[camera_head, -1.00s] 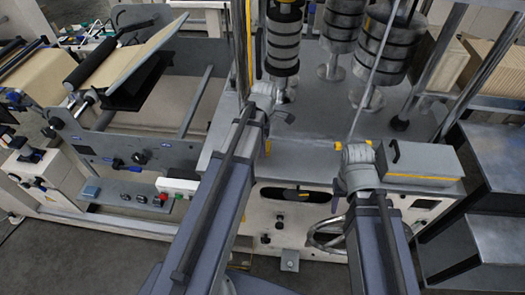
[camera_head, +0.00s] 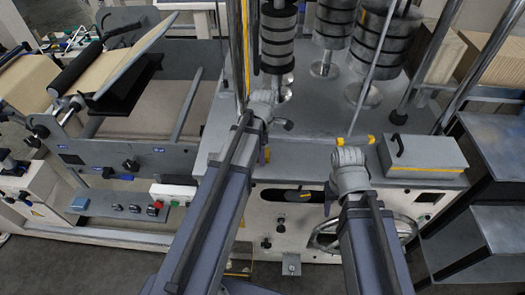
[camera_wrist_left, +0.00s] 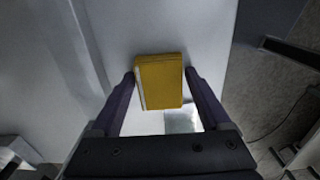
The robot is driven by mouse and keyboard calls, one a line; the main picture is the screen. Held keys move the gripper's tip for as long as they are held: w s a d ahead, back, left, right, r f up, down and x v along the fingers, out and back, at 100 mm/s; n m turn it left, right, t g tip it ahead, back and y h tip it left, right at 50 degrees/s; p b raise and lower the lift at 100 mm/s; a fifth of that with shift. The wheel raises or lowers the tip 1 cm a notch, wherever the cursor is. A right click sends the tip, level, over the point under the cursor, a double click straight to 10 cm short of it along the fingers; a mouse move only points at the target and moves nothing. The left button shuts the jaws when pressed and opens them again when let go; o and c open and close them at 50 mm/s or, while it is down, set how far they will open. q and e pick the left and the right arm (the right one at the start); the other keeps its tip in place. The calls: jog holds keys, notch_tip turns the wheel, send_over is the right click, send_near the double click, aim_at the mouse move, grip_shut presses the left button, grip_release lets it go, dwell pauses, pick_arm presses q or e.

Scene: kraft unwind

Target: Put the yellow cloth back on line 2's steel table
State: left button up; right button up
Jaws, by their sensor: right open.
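In the left wrist view the yellow cloth (camera_wrist_left: 160,80) is a folded block between the two fingertips of my left gripper (camera_wrist_left: 160,84). Both fingers touch its sides, and a pale grey surface lies behind it. In the head view my left gripper is mostly hidden beyond its own wrist, over the front of the middle machine, and I cannot make out the cloth there. My right gripper (camera_head: 331,197) is open and empty before the machine's white front. A dark steel table with shelves (camera_head: 503,132) stands at the right edge; I cannot tell whether it is line 2's.
The middle machine's grey deck (camera_head: 305,115) carries upright posts with black rolls (camera_head: 277,45). A grey box with a handle (camera_head: 425,153) sits on its right. A handwheel (camera_head: 395,228) juts from its front. The unwind machine (camera_head: 150,140) fills the left. Floor shows at lower left.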

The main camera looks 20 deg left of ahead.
pick_arm(q)
jog(key=shift+o, duration=1.3)
jog(key=shift+d, duration=0.1)
jog(key=shift+r, duration=0.15)
notch_tip(320, 180, up, 12)
jog(key=p, duration=1.2)
jog(key=s+d+m+y, duration=0.1)
jog(key=s+d+m, duration=1.3)
jog(key=m, duration=1.1)
jog(key=shift+d, duration=0.75)
jog(key=shift+r, duration=0.1)
notch_tip(320, 180, down, 10)
jog(key=b, duration=1)
jog(key=shift+f, duration=0.25)
